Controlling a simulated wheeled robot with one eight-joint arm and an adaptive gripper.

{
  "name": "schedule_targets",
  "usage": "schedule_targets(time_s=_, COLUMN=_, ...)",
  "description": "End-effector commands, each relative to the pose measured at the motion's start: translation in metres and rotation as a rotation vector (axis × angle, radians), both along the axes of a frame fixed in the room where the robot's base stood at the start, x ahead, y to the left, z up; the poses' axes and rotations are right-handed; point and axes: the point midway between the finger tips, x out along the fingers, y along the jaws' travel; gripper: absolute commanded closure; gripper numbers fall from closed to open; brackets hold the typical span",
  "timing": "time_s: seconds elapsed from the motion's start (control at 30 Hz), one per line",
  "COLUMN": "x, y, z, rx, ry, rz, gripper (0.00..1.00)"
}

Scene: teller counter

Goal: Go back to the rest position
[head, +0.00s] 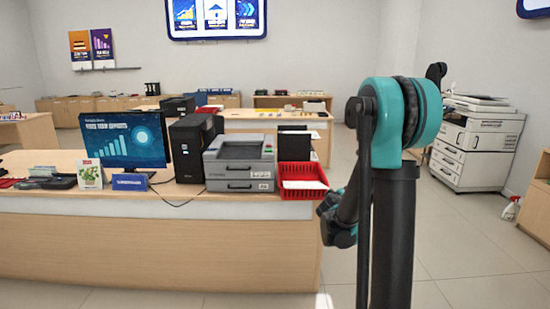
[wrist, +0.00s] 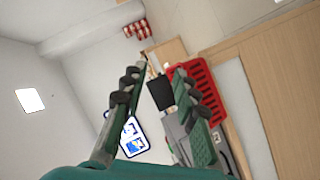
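My gripper (wrist: 158,70) shows in the wrist view with its two green fingers well apart and nothing between them. In the head view my arm stands upright right of the middle, and the gripper is mostly hidden behind it, near the right end of the counter. The teller counter (head: 150,245) runs across the left half of the head view. My gripper appears apart from the counter, and I see no contact.
On the counter are a monitor (head: 124,141), a black computer tower (head: 190,150), a grey printer (head: 238,165) and a red tray (head: 301,178) holding paper. The red tray also shows in the wrist view (wrist: 196,83). A copier (head: 478,140) stands back right.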

Motion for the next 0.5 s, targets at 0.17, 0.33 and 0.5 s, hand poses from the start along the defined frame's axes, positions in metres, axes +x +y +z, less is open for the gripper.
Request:
schedule_targets(time_s=0.17, x=-0.074, y=-0.013, z=-0.012, rx=0.203, ry=0.107, rz=-0.121, gripper=0.71)
schedule_targets(time_s=0.33, x=-0.149, y=-0.009, z=-0.037, rx=0.396, ry=0.230, rz=-0.213, gripper=0.71)
schedule_targets(time_s=0.5, x=-0.227, y=0.011, z=-0.066, rx=0.585, ry=0.370, rz=-0.282, gripper=0.71)
